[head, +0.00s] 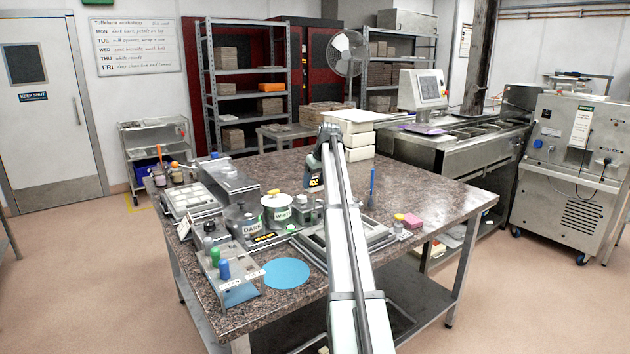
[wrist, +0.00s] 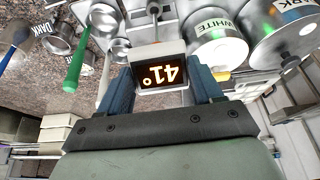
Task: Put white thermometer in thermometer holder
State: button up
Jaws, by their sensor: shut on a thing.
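My gripper (head: 316,166) is above the middle of the stone-topped table and shut on the white thermometer (head: 314,182). In the wrist view, the blue-grey fingers of my gripper (wrist: 167,84) grip both sides of the thermometer's pale head (wrist: 157,51). Its dark display reads 41° upside down, and a thin stem extends away from the head. A grey rack (head: 232,283) with grey, green and blue handled items stands at the table's front left. I cannot tell whether it is the thermometer holder.
Pots labelled DARK (head: 251,227) and WHITE (head: 282,214) stand left of my gripper. White boxes (head: 358,141) stand behind.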

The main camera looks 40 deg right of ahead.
jog(key=shift+f, duration=0.15)
notch_tip(320, 180, down, 7)
dwell(1.9)
jog(key=shift+f, duration=0.1)
jog(key=o, duration=1.3)
jog(key=shift+o, duration=0.2)
jog(key=shift+r, duration=3.5)
